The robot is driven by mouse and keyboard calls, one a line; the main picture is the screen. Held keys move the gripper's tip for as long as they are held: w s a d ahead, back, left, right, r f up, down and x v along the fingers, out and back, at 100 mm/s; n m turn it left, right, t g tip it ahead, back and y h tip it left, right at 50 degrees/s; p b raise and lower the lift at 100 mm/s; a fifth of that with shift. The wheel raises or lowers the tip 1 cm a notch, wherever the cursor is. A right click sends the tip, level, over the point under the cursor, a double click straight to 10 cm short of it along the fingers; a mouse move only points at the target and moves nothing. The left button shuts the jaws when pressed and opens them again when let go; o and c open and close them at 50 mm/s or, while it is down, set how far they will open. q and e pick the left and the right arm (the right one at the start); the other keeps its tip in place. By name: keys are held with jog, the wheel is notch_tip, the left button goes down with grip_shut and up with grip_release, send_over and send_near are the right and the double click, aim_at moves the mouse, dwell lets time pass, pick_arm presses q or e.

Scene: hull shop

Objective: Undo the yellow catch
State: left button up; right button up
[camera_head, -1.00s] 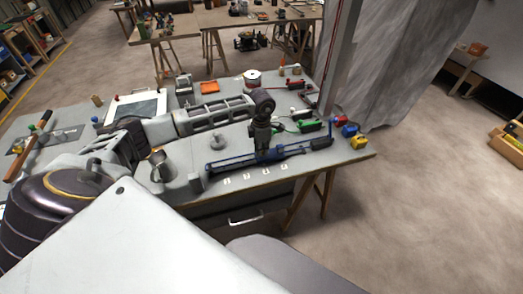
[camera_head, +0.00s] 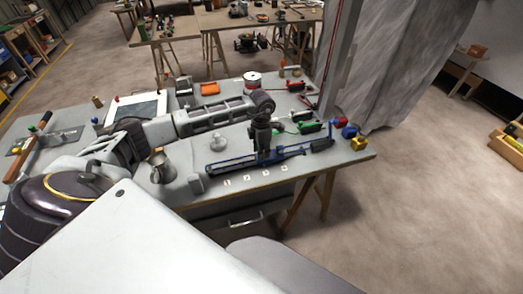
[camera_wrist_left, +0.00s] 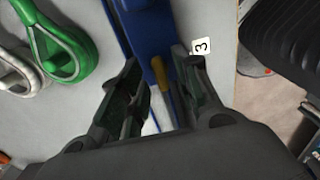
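The yellow catch (camera_wrist_left: 161,75) shows in the left wrist view as a narrow yellow lever on a blue rail (camera_wrist_left: 150,32). The rail also lies along the table's front in the head view (camera_head: 225,164). My left gripper (camera_head: 263,152) points down over the middle of the rail. In the left wrist view its two fingers (camera_wrist_left: 158,70) stand apart on either side of the yellow lever, with gaps visible. The lower end of the lever is partly hidden between the fingers. A white tag marked 3 (camera_wrist_left: 202,46) lies beside the right finger. My right gripper is not in view.
Green (camera_wrist_left: 65,45) and white (camera_wrist_left: 18,70) loops lie left of the rail. Red, blue and yellow (camera_head: 359,143) blocks sit at the table's right corner. Open floor lies to the right.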

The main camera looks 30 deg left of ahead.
pick_arm(q)
notch_tip(320, 180, up, 12)
dwell(1.0)
dwell(0.5)
